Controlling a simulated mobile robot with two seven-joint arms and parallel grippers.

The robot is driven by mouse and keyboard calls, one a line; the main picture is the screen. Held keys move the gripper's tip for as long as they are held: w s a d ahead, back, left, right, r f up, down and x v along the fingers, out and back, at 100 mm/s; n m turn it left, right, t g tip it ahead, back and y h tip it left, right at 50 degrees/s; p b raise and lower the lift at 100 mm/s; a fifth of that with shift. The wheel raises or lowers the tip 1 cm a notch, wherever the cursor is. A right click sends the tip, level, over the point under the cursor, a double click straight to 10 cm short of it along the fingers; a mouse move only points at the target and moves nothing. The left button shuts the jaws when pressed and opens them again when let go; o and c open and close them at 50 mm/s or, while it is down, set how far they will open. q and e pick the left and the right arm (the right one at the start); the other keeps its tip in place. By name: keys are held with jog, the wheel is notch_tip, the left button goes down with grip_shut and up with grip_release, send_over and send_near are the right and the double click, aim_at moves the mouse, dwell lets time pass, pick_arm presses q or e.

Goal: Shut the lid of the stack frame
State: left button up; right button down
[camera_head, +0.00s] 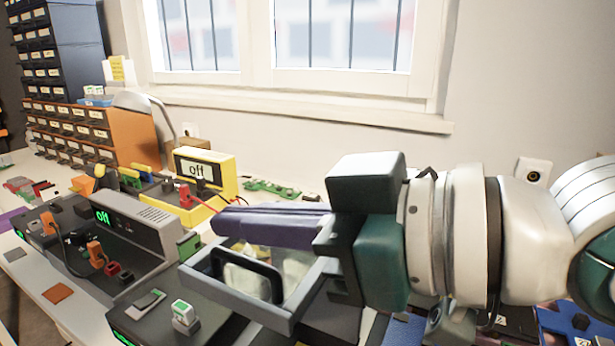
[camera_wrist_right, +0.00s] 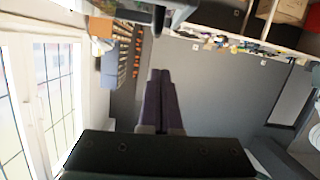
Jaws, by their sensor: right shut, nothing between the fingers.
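The stack frame's lid (camera_head: 237,305) is a grey-rimmed, clear-windowed panel with a black handle, low in the middle of the head view. It looks raised and tilted above a dark base (camera_head: 150,318); its exact angle and hinge are hard to tell. My right gripper (camera_head: 222,222) reaches in from the right. Its purple fingers lie together, shut and empty, just above and behind the lid's upper edge in the picture. I cannot tell whether they touch it. My gripper body hides the lid's right end. The shut fingers also show in the right wrist view (camera_wrist_right: 160,76). My left gripper is out of view.
A grey device reading "off" (camera_head: 150,228) stands left of the lid, with orange plugs and cables. A yellow meter (camera_head: 232,172) stands behind it. Drawer cabinets (camera_head: 75,130) are at the back left. A small white-and-green block (camera_head: 183,315) sits in front of the lid.

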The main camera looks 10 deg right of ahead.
jog(key=shift+b+v, duration=0.45)
jog(key=shift+v, duration=0.55)
jog(key=s+d+f+m+g+h+p, duration=0.2)
jog(key=s+d+m+g+h+p, duration=0.3)
jog(key=s+d+m+h+p, duration=0.9)
pick_arm(q)
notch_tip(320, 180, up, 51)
jog(key=p, duration=3.6)
pick_arm(e)
jog(key=s+d+r+n+y, duration=0.1)
jog(key=s+r+n, duration=0.1)
jog(key=r, duration=1.6)
jog(key=s+d+r+n+y, duration=0.1)
jog(key=s+r+n, duration=0.1)
jog(key=r, duration=1.7)
jog(key=shift+d+g, duration=0.35)
jog(key=shift+g, duration=0.05)
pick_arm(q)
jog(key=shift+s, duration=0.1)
pick_arm(e)
jog(key=shift+r, duration=0.1)
